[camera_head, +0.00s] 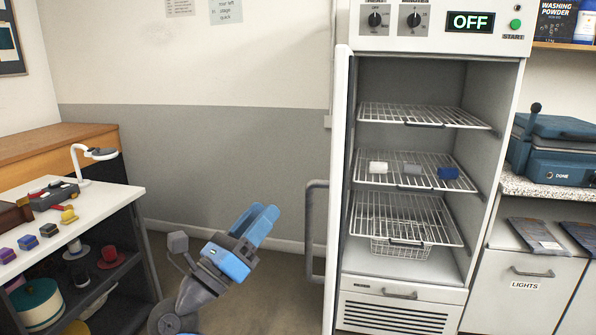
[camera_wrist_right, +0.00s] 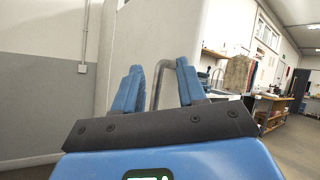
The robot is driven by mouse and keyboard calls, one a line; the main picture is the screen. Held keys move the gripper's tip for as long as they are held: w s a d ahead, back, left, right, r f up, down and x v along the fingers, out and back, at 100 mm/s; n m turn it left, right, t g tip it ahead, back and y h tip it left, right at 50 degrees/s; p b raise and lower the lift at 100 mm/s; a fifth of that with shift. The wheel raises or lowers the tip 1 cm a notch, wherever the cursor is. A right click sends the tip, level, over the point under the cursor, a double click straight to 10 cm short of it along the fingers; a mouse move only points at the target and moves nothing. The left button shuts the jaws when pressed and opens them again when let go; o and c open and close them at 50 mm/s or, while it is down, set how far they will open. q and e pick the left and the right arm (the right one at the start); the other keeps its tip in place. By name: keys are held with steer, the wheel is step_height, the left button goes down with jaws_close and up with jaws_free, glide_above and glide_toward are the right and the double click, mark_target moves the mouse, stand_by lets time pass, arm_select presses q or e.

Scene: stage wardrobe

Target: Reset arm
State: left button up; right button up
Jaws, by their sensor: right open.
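My right gripper (camera_head: 262,222) is raised in the lower middle of the head view, left of the cabinet's open door (camera_head: 341,170). Its blue fingers are apart, with nothing held between them. The grey door handle (camera_head: 316,232) is right of the gripper, with a visible gap in the head view. In the right wrist view, the open fingers (camera_wrist_right: 158,88) frame the handle (camera_wrist_right: 168,68), which appears beyond them; I cannot tell the exact distance. My left gripper does not show.
The cabinet (camera_head: 510,120) stands open, its display (camera_head: 470,21) reading OFF. White, grey and blue blocks lie on its middle wire shelf (camera_head: 415,157). A white-topped table (camera_head: 110,196) with spools and a lamp (camera_head: 90,153) is left. Bare floor lies between.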

steer(key=s+d+f+m+t+y, duration=0.2)
steer(key=s+d+f+m+y, duration=0.25)
steer(key=f+m+y, duration=0.5)
steer(key=s+d+f+m+t+y, duration=0.25)
steer(key=d+f+m+y, duration=0.4)
steer(key=m, duration=0.55)
steer(key=s+d+f+m+t+y, duration=0.1)
steer(key=s+d+f+m+y, duration=0.3)
steer(key=f+m+y, duration=0.45)
steer(key=s+d+f+m+g+h, duration=0.2)
steer(key=s+d+f+g+h, duration=0.55)
steer(key=s+d+f, duration=0.8)
step_height(320, 180, up, 24)
steer(key=s+a+t+h+p, duration=0.1)
steer(key=p, duration=2.1)
steer(key=shift+a+h, duration=0.3)
steer(key=shift+a, duration=0.05)
